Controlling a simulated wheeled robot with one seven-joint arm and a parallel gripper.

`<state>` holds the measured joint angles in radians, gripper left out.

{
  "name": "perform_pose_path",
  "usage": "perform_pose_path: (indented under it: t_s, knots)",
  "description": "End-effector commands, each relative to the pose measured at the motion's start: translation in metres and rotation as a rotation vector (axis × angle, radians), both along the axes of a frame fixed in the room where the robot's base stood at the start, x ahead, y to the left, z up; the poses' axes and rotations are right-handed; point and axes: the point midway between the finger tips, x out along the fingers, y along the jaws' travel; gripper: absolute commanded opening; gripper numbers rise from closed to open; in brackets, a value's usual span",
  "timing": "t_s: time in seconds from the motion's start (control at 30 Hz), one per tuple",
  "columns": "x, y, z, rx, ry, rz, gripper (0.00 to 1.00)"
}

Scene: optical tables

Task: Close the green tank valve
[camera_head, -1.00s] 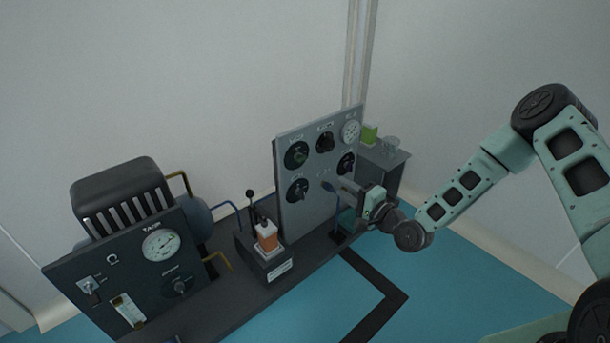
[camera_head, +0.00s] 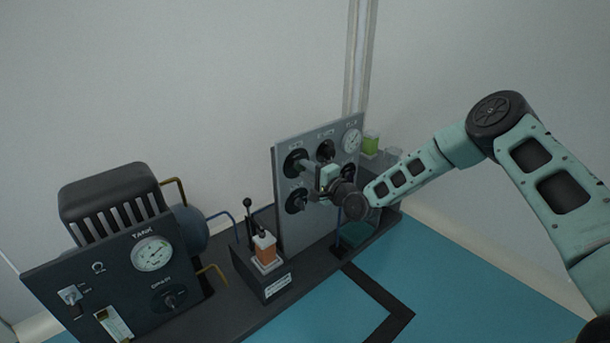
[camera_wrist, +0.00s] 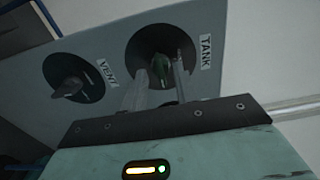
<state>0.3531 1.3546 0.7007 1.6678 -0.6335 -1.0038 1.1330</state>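The green tank valve handle (camera_wrist: 160,66) sits on a dark round dial beside the label TANK in the wrist view. In the head view its dial (camera_head: 291,163) is at the upper left of the grey upright panel (camera_head: 287,223), partly hidden by my gripper. My gripper (camera_head: 306,166) is at this dial. In the wrist view the two fingers of my gripper (camera_wrist: 160,84) stand apart on either side of the green handle. A gap seems to show between the fingers and the handle; contact is not clear.
The black vent valve (camera_wrist: 70,78) is left of the tank valve in the wrist view. Other dials and a gauge (camera_head: 352,141) share the panel. A box with an orange and white switch (camera_head: 265,250) stands in front. A dark tank panel (camera_head: 115,275) is at the left.

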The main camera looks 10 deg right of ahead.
Motion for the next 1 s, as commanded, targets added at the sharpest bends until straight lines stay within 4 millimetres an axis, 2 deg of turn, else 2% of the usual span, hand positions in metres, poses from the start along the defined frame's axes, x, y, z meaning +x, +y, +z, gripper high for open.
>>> perform_pose_path:
  t_s: [0.13,0.43,0.47,0.5,0.57,1.0]
  knots:
    - [0.0092,0.0054,-0.0001,0.001,-0.001,0.000,0.29]
    - [0.0109,0.0065,0.0009,0.000,0.000,0.000,0.29]
    - [0.0109,0.0065,0.0008,0.000,0.000,0.000,0.27]
    - [0.0109,0.0064,0.0008,0.000,0.000,0.000,0.16]
    - [0.0109,0.0064,0.0008,0.000,0.000,0.000,0.00]
    - [0.0106,0.0062,0.0011,-0.041,-0.023,0.000,0.00]
